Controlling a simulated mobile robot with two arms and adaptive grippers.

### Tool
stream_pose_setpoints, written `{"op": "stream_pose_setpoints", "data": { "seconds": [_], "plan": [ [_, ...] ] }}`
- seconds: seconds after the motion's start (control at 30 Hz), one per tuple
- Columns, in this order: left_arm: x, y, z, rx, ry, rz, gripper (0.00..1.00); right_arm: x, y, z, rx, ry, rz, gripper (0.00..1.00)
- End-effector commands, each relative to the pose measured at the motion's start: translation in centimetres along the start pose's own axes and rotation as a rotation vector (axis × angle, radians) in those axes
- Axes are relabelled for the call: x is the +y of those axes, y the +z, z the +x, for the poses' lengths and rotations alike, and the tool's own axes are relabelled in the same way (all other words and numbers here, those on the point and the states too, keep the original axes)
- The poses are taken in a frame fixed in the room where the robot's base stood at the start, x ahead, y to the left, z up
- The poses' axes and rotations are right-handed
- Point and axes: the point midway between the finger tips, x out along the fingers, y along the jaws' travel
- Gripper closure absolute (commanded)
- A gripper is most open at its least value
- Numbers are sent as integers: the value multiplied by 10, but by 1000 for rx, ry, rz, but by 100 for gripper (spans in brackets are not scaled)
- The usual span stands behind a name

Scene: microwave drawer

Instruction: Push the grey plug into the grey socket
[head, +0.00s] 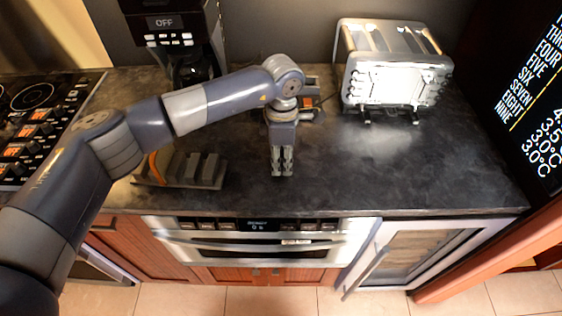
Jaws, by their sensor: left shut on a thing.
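My left gripper (282,163) points down over the middle of the dark counter, its fingers close together. It is shut on a small grey thing, taken as the grey plug, which the fingers almost wholly hide. A dark grey block with upright ridges and slots (190,170) lies on the counter to the left of the gripper, apart from it. A small grey and orange object (309,104) lies behind my wrist, partly hidden by it. I cannot tell which of these bears the grey socket. My right gripper is not in view.
A silver toaster (393,72) stands at the back right and a black coffee maker (180,30) at the back left. A stove (38,110) is at the far left. The counter (400,180) is clear right of the gripper. A steel microwave drawer (262,241) is below its front edge.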

Motion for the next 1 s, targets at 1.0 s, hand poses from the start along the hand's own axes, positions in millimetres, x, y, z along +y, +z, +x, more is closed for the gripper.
{"op": "stream_pose_setpoints", "data": {
  "seconds": [1.0],
  "plan": [
    [0,0,-59,0,1,0,91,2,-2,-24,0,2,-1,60]
  ]
}}
